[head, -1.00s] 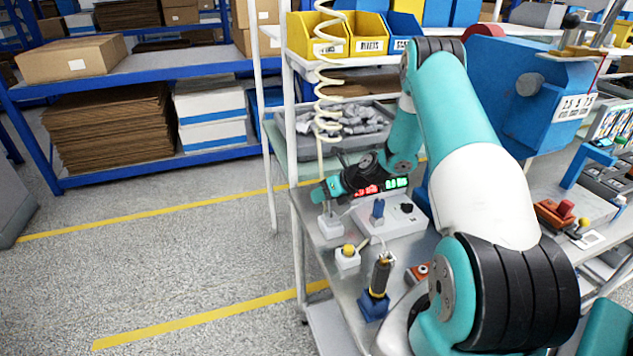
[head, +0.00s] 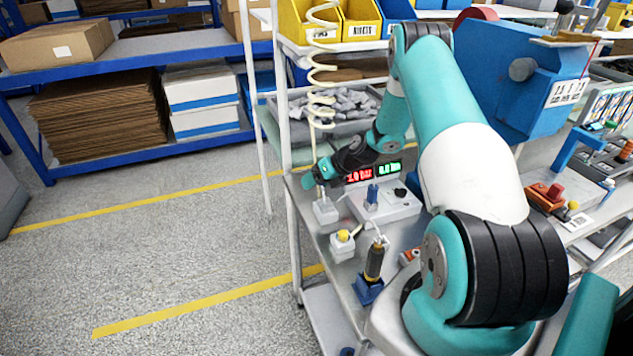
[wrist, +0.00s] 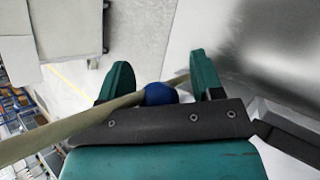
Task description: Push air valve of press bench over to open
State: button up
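My gripper (head: 314,181) is low at the left end of the press bench, beside a small white block (head: 325,211) that carries the lower end of a coiled cream air hose (head: 313,106). In the wrist view its two teal fingers (wrist: 162,76) stand apart. A round blue knob (wrist: 160,94) shows between them, with visible gaps on both sides. I take it for the handle of the air valve. A cream hose (wrist: 75,122) crosses in front at the left. The valve's body and the lever's angle are hidden by my gripper in the head view.
Red and green displays (head: 374,172) and a pale control box (head: 390,206) stand just right of my gripper. A white box with a yellow button (head: 343,243) and a black-and-yellow tool in a blue holder (head: 373,268) are nearer. Open floor lies left.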

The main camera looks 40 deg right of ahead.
jog(key=shift+s, duration=0.1)
jog(key=b+v, duration=0.3)
jog(key=v, duration=1.4)
jog(key=shift+r, duration=0.1)
jog(key=s+a+r+n+g, duration=0.15)
jog(key=a+r+n, duration=0.35)
jog(key=a+n, duration=0.65)
jog(key=a+r+n+g, duration=0.35)
jog(key=a+n, duration=0.55)
jog(key=a, duration=0.5)
jog(key=s+a+r+n+g, duration=0.1)
jog(key=s+a+r+n, duration=0.1)
jog(key=s+a+n, duration=0.5)
jog(key=s+a+r+n+g, duration=0.1)
jog(key=s+a+r+n, duration=0.1)
jog(key=s+a+n, duration=0.6)
jog(key=s+n, duration=0.4)
jog(key=n, duration=0.4)
jog(key=shift+s+r+n+h, duration=0.15)
jog(key=shift+r+n+h, duration=0.2)
jog(key=shift+h, duration=0.05)
